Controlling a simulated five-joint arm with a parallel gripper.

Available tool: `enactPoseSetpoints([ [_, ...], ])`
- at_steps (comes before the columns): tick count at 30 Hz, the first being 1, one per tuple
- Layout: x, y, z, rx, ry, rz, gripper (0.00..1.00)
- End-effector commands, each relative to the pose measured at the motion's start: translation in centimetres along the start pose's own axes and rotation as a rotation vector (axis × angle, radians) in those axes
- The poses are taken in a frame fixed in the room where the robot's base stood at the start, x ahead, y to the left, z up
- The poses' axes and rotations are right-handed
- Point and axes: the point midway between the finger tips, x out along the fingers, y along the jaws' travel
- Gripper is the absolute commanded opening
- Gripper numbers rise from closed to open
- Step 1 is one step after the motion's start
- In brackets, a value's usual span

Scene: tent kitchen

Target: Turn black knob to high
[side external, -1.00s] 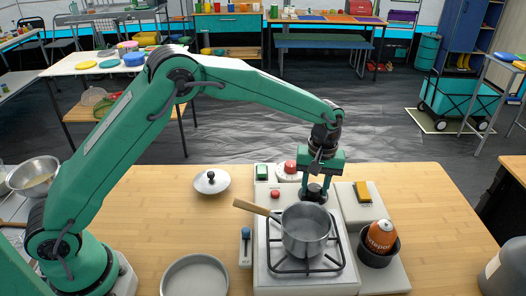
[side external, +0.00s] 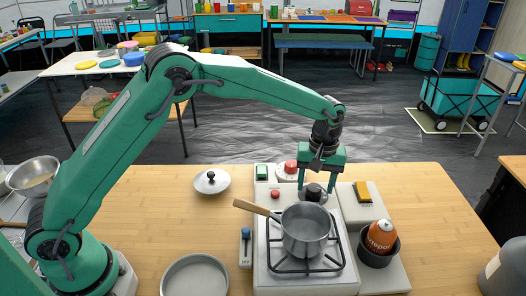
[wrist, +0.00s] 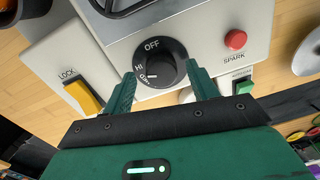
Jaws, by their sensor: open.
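The knob (side external: 314,192) also shows behind the pot in the side view. My gripper (wrist: 161,74) is open and empty, with one green finger on each side of the knob and gaps between. In the side view my gripper (side external: 317,189) points down above the knob.
A steel pot (side external: 305,232) with a wooden handle stands on the stove grate. A red SPARK button (wrist: 235,39), a green switch (wrist: 243,87) and a yellow LOCK switch (wrist: 83,97) flank the knob. An orange container (side external: 381,236) sits right of the pot.

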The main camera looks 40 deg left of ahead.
Motion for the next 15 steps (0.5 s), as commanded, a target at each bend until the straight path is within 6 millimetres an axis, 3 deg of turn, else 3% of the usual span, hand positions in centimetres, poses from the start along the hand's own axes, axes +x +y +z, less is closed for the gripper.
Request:
enactPoseSetpoints([
  [15,-6.1,0.1,0.1,0.001,0.001,0.002,0.59],
])
